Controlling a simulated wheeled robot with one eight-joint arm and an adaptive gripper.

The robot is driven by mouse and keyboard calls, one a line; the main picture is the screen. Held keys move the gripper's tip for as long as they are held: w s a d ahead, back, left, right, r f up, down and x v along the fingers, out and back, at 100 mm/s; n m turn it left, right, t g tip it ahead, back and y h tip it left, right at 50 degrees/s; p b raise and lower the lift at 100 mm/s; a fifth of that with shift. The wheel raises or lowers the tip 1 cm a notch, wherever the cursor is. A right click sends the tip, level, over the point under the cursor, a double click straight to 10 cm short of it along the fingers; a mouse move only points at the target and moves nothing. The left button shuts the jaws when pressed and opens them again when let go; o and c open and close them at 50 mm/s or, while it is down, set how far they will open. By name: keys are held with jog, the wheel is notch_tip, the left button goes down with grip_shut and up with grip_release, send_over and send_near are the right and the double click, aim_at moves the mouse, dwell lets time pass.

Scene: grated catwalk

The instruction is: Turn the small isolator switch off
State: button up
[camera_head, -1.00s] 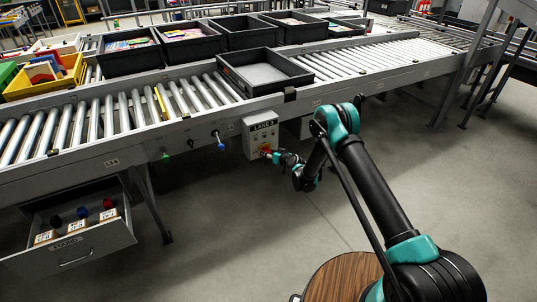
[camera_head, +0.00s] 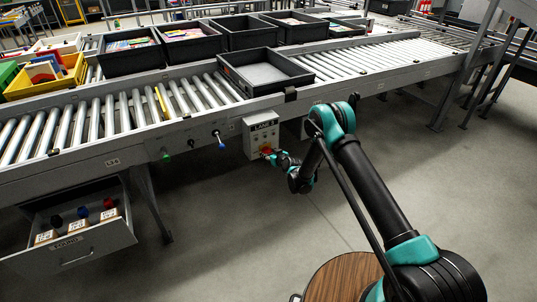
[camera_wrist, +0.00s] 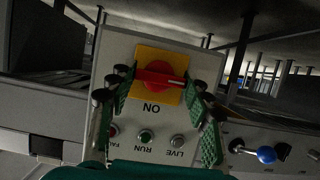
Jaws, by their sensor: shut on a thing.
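The small isolator switch (camera_wrist: 160,78) is a red rotary handle on a yellow plate, seen upside down in the wrist view. Its handle lies nearly level across the plate, with the word ON printed by the plate's edge. It sits on the pale grey LANE 3 box (camera_head: 259,133) on the conveyor's side. My gripper (camera_wrist: 161,86) is shut on the switch handle, one green finger at each side of it. In the head view my gripper (camera_head: 272,155) reaches the box's lower front and partly hides the switch.
FAULT, RUN and LIVE indicators (camera_wrist: 145,135) sit by the switch on the box. A blue-knobbed lever (camera_head: 221,145) and a green knob (camera_head: 166,156) stick out to the left. An open drawer (camera_head: 80,245) hangs at lower left. The floor in front is clear.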

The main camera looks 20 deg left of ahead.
jog(key=o, duration=1.2)
jog(key=shift+c, duration=0.2)
notch_tip(320, 180, up, 10)
